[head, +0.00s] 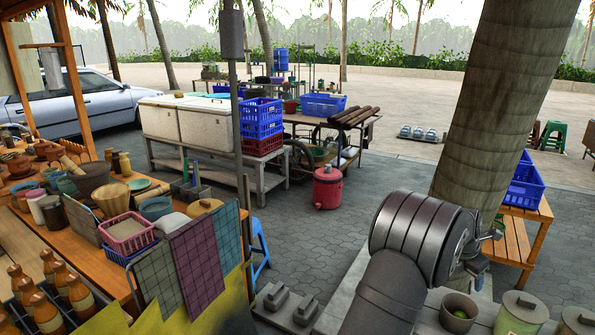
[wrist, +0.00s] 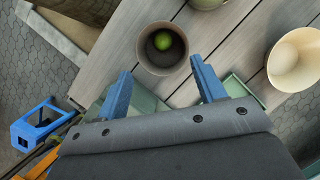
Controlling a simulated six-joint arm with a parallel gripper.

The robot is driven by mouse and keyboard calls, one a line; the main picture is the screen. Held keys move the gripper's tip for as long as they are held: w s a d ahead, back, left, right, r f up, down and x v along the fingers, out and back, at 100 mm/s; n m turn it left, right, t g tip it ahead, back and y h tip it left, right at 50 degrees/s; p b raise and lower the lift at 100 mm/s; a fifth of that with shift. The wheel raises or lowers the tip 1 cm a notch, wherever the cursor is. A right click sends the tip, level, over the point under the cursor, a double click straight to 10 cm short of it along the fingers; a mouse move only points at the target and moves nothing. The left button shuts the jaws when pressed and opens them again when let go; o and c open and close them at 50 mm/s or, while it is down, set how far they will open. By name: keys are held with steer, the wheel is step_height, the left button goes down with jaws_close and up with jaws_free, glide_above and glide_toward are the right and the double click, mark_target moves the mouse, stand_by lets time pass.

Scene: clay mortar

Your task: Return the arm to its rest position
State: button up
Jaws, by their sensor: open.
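My gripper (wrist: 158,68) is open in the wrist view, its two blue fingers apart with nothing visible between them. A dark clay bowl, perhaps the mortar (wrist: 163,66), stands on grey planks just beyond the fingertips, with a round green fruit (wrist: 163,41) inside. The bowl also shows in the head view (head: 458,327) at the lower right, below the end of my arm. In that view my arm is bent over the lower right, and the fingers cannot be made out clearly.
A cream bowl (wrist: 293,60) stands right of the fingers. Green lidded pots (head: 521,314) stand right of the clay bowl. A tree trunk (head: 500,110) rises close behind my arm. A loaded stall counter (head: 125,280) is at left. Paving in the middle is mostly free.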

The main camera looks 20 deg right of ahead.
steer(key=x, duration=1.1)
steer(key=shift+d, duration=0.1)
steer(key=shift+r, duration=0.4)
steer(key=shift+f, duration=0.1)
steer(key=v, duration=1.7)
steer(key=x, duration=1.8)
steer(key=shift+f, duration=0.35)
steer(key=w+a+r, duration=0.3)
steer(key=w+r, duration=0.3)
steer(key=r, duration=0.5)
steer(key=w+a+r+n, duration=0.1)
steer(key=w+a+r, duration=0.2)
steer(key=w+r, duration=0.3)
steer(key=w+a+r+n, duration=0.1)
steer(key=w+a+r, duration=0.3)
steer(key=r, duration=1.1)
steer(key=shift+w+r+t+y, duration=0.3)
steer(key=shift+w+r+t, duration=0.1)
steer(key=shift+w, duration=0.55)
